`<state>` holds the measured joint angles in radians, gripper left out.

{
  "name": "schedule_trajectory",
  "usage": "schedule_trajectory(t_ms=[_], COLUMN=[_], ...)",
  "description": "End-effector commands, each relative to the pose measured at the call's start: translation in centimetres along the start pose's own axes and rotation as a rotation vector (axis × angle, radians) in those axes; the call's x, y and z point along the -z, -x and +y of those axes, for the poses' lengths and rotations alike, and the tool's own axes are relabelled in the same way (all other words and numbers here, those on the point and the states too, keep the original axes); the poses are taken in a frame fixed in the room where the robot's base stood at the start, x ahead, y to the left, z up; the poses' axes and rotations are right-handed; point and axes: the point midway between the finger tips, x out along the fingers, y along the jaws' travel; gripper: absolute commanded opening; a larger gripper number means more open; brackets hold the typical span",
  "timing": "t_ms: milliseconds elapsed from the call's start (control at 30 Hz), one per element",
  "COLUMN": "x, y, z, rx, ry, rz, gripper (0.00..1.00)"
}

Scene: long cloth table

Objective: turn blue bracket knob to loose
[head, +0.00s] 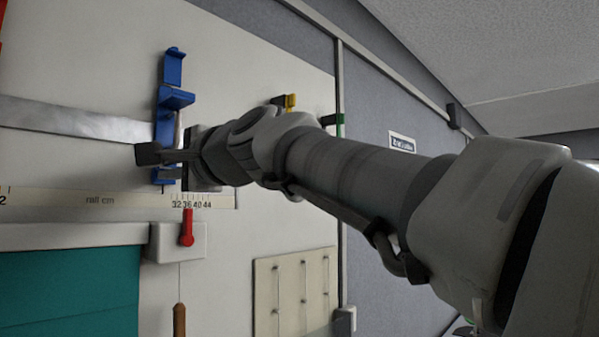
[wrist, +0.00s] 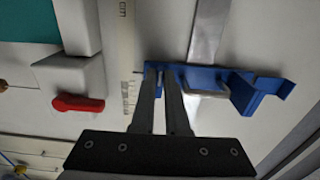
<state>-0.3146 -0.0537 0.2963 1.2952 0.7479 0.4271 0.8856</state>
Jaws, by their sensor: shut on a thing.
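The blue bracket (head: 168,125) is mounted on the pale board at the end of a metal strip, left of my arm. In the wrist view the bracket (wrist: 215,74) runs across the upper middle, with stepped blue tabs at its right. My gripper (wrist: 159,74) is at the bracket's left end, its two fingers close together and shut on the knob. The knob is mostly hidden between the fingers, so its setting cannot be read. In the head view my wrist covers the knob and fingertips.
A red lever (head: 187,228) on a pale block sits below the bracket; it also shows in the wrist view (wrist: 78,103). A rail scale (head: 120,199) and a metal strip (head: 75,119) run along the board. Yellow (head: 291,102) and green (head: 334,121) parts are near my forearm.

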Motion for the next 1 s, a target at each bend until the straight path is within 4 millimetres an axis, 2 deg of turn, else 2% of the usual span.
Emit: schedule_trajectory(t_ms=[300, 333, 467, 500, 833, 1000], x=[0.0, 0.0, 0.0, 0.0, 0.0, 0.0], y=[0.0, 0.0, 0.0, 0.0, 0.3, 2.4], z=[0.0, 0.0, 0.0, 0.0, 0.1, 0.3], rx=[-0.001, -0.001, -0.001, -0.001, 0.0, 0.002], ry=[0.0, 0.0, 0.0, 0.0, 0.0, 0.002], rz=[-0.001, -0.001, -0.001, -0.001, 0.001, 0.002], gripper=[0.0, 0.18, 0.41, 0.42, 0.42, 0.42])
